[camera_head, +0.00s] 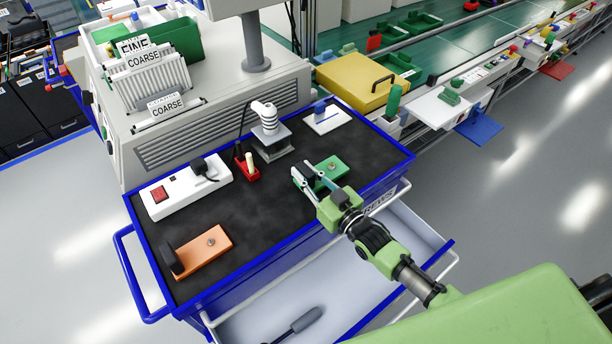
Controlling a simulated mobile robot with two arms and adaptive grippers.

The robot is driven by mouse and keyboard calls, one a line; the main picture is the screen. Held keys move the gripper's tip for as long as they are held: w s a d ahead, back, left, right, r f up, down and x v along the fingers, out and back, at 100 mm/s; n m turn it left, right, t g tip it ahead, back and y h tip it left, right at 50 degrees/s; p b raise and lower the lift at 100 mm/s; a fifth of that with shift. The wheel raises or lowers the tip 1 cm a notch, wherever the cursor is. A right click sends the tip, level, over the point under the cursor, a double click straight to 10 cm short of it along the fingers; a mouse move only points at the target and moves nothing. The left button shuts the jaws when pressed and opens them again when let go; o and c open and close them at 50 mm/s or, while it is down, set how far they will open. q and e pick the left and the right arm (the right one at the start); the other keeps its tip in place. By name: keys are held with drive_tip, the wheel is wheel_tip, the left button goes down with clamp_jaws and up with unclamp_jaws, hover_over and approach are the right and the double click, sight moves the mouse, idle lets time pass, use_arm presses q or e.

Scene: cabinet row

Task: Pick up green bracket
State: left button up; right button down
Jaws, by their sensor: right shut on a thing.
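The green bracket (334,165) lies on the black top of the blue cart, near its right front edge. It is a flat green plate with a round metal piece on it. My right gripper (304,172) reaches in from the lower right and is shut on the bracket's left end. The fingers cover that end, so the grip itself is partly hidden. The bracket appears still at mat level; I cannot tell any small gap beneath it. My left gripper is not in view.
An orange bracket (206,248) lies front left on the mat. A white power strip (186,187), a small red holder (247,171), a grey block with a white coil (270,142) and a white plate (327,119) stand behind. The drawer (290,300) below is open, holding a dark-handled tool.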

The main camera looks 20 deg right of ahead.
drive_tip(key=s+a+r+b, duration=0.1)
drive_tip(key=s+a+r, duration=0.1)
drive_tip(key=s+r, duration=1)
drive_tip(key=shift+s+b, duration=0.35)
drive_tip(key=shift+s, duration=0.6)
drive_tip(key=s+d+r+m+t+h, duration=0.1)
drive_tip(key=d+r+m+h, duration=0.3)
drive_tip(key=h, duration=0.2)
drive_tip(key=shift+d, duration=0.2)
